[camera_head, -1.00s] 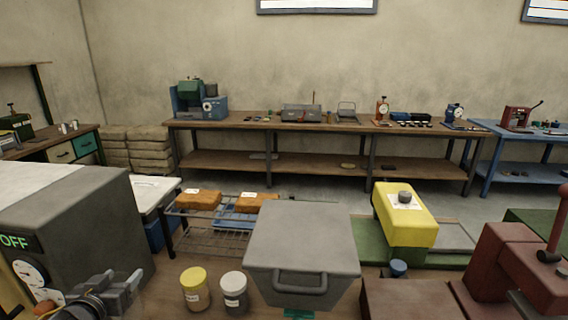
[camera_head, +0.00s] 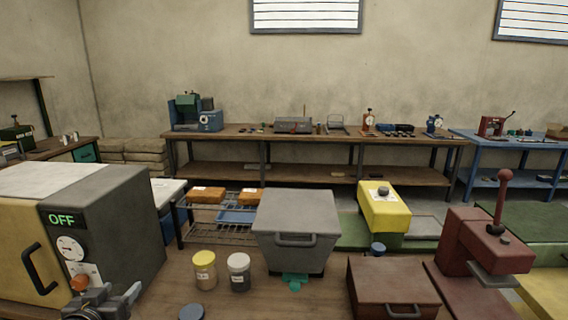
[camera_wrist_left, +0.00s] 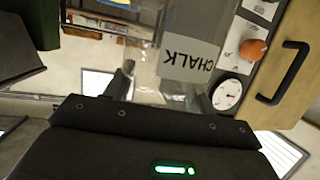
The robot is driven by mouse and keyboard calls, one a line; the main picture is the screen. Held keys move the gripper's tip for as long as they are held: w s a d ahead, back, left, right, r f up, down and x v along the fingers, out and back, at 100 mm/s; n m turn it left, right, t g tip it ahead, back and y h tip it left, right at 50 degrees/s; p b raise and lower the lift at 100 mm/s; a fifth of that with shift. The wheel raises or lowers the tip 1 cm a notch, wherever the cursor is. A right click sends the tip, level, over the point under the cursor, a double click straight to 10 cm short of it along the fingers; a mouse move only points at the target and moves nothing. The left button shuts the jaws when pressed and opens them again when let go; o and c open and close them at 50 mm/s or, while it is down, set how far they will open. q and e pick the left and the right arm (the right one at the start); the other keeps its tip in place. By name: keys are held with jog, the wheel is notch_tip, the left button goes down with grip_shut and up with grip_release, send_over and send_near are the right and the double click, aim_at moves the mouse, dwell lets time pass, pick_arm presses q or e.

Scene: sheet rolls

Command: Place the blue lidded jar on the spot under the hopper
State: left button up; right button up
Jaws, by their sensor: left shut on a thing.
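My left gripper (camera_head: 125,294) is at the lower left of the head view, in front of the control panel. In the left wrist view it is shut on a clear jar (camera_wrist_left: 185,62) with a white CHALK label, seen upside down. That jar's lid is hidden. A round dark blue lid (camera_head: 192,312) shows at the bottom edge of the head view, right of the gripper; its jar is cut off. I cannot tell whether it belongs to the CHALK jar. The grey hopper (camera_head: 296,222) stands right of centre, with a green spot (camera_head: 294,282) under it. My right gripper is out of view.
A yellow-lidded jar (camera_head: 204,272) and a grey-lidded jar (camera_head: 239,272) stand left of the hopper. A red-brown box (camera_head: 390,280) is at its right, with a small blue-topped thing (camera_head: 377,248) behind. The OFF-panel machine (camera_head: 105,240) fills the left. Bare tabletop lies in front of the jars.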

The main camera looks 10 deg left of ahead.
pick_arm(q)
jog(key=w+d+r+m+h, duration=0.1)
jog(key=w+d+r, duration=0.2)
jog(key=d, duration=0.6)
jog(key=w+d+r+m+h, duration=0.1)
jog(key=w+d+r, duration=0.3)
jog(key=d, duration=0.6)
notch_tip(320, 180, up, 2)
jog(key=shift+d+r+h, duration=0.2)
jog(key=shift+d+h, duration=0.05)
jog(key=shift+h, duration=0.15)
jog(key=shift+w+a, duration=0.1)
jog(key=shift+f, duration=0.1)
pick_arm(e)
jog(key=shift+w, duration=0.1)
